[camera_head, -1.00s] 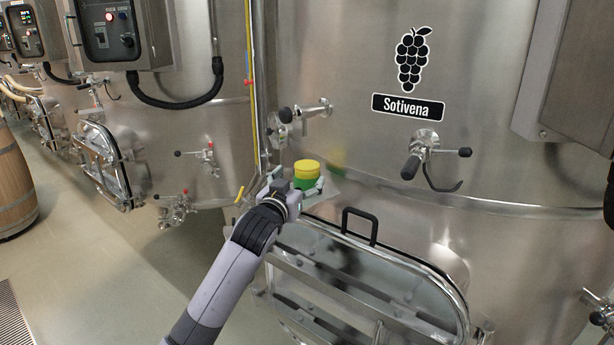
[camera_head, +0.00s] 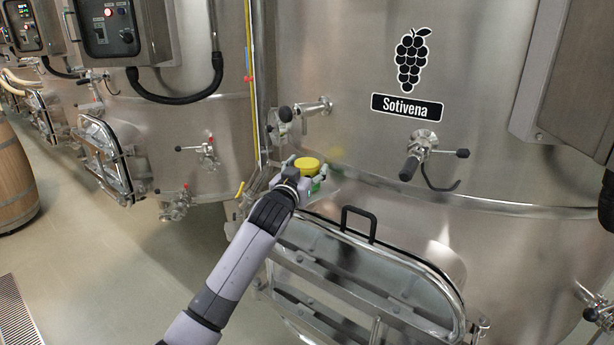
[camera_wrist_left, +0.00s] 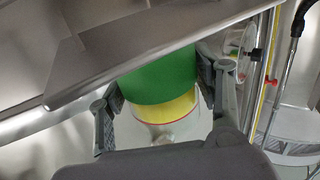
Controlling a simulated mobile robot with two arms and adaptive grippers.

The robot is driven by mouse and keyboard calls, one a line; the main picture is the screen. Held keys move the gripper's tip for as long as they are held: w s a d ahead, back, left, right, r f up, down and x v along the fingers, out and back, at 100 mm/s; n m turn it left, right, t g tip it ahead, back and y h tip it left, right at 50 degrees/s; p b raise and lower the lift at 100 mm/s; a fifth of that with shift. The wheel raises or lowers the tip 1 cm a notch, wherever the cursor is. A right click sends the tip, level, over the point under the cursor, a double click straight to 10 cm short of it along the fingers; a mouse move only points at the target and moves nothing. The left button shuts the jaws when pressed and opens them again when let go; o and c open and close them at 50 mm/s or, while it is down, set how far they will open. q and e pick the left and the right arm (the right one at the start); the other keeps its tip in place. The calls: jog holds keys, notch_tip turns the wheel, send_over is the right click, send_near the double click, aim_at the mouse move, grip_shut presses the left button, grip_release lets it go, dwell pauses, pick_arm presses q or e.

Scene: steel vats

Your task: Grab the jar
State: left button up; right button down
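The jar (camera_head: 307,165) is green with a yellow lid and stands upright in front of the Sotivena vat, just above the hatch. It also shows in the left wrist view (camera_wrist_left: 158,78), its green body partly hidden by a grey metal edge. My left gripper (camera_head: 307,170) is at the jar, with one finger on each side of it. In the left wrist view the fingers (camera_wrist_left: 162,95) lie very close to the jar's sides; I cannot tell whether they press on it. The jar's lower part is mostly hidden by the gripper in the head view. My right gripper is not in view.
The steel hatch (camera_head: 355,280) with a black handle (camera_head: 358,222) lies just below the jar. A valve (camera_head: 313,107) sticks out above it, and another (camera_head: 420,150) to the right. Open floor (camera_head: 110,265) lies to the left.

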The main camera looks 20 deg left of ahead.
pick_arm(q)
jog(key=c, duration=1.1)
jog(key=shift+r, duration=0.25)
